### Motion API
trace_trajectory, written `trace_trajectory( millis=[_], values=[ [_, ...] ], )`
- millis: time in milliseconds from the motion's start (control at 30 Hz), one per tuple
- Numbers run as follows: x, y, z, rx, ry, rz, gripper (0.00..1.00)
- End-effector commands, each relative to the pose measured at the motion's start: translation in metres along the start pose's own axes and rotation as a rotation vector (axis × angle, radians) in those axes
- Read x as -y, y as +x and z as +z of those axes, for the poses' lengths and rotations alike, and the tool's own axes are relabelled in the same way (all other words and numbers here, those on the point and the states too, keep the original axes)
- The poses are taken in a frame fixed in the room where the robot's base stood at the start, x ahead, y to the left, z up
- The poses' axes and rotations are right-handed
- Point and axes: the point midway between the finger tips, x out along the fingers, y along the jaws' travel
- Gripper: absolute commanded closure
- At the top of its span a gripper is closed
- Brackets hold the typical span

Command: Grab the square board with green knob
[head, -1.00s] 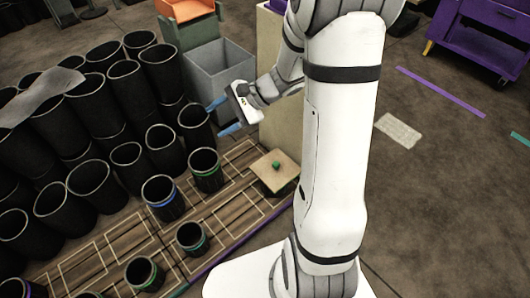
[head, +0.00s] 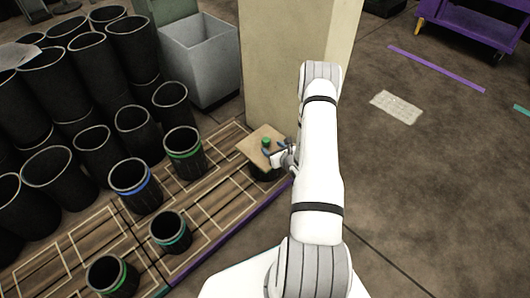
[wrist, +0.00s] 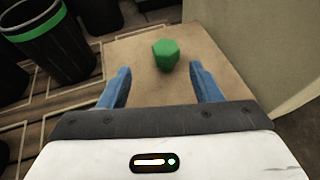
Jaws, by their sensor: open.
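The square board (head: 254,147) is a tan wooden plate with a green knob (head: 266,142) at its middle. It lies on top of a dark round sleeve at the right end of the wooden pallet. In the wrist view the board (wrist: 138,58) spreads beneath my gripper, and the green knob (wrist: 165,54) stands ahead of the fingertips, centred between them. My gripper (wrist: 160,72) is open, its two blue fingers apart and empty. In the head view my gripper (head: 277,149) is low over the board's right side, close to the knob. The sleeve under the board is mostly hidden.
Black sleeves with green (head: 184,152) and blue bands (head: 136,187) stand on the pallet left of the board. A beige pillar (head: 285,65) rises just behind the board. A grey bin (head: 205,70) stands further back. The floor on the right is largely clear.

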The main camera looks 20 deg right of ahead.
Motion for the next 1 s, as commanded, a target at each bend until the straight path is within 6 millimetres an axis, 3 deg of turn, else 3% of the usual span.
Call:
trace_trajectory(
  millis=[500,833,1000],
  values=[
    [0.007,0.068,0.000,0.002,-0.002,0.002,0.42],
    [0.007,0.074,0.003,0.001,-0.001,0.001,0.42],
    [0.007,0.074,0.003,0.001,-0.001,0.002,0.56]
  ],
)
